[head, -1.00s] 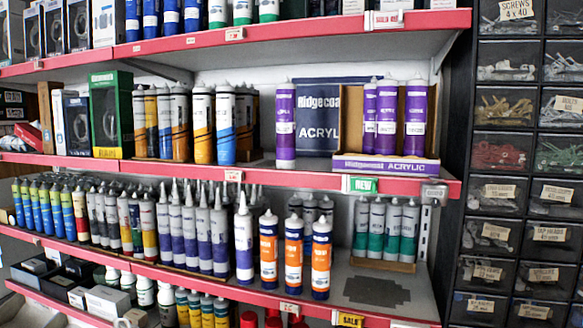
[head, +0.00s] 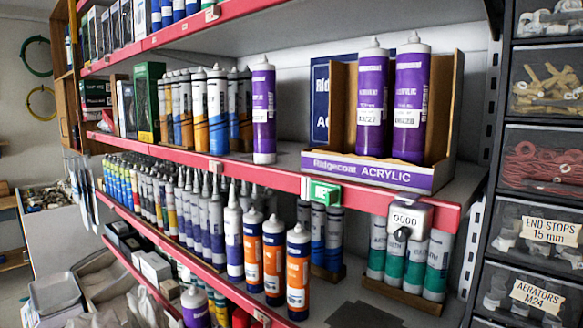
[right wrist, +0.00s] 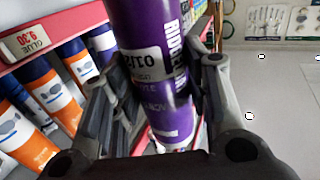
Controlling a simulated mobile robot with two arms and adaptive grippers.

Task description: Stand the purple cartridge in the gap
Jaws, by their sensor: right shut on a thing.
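A purple cartridge (right wrist: 150,70) stands between the fingers of my right gripper (right wrist: 150,105) in the right wrist view, and the gripper is shut on it. A purple cartridge with a white tip (head: 195,308) at the bottom of the head view, below the shelf edge, seems to be the same one. The cardboard display box (head: 370,174) marked Ridgecoat Acrylic holds two visible purple cartridges (head: 409,100), with an empty space on its left side. Another purple cartridge (head: 264,110) stands on the shelf left of the box. My left gripper is out of view.
Red shelf edges (head: 240,165) run across the head view. A grey box marked 9000 (head: 402,218) hangs at the upper shelf's edge. Dark drawers (head: 545,160) are at the right.

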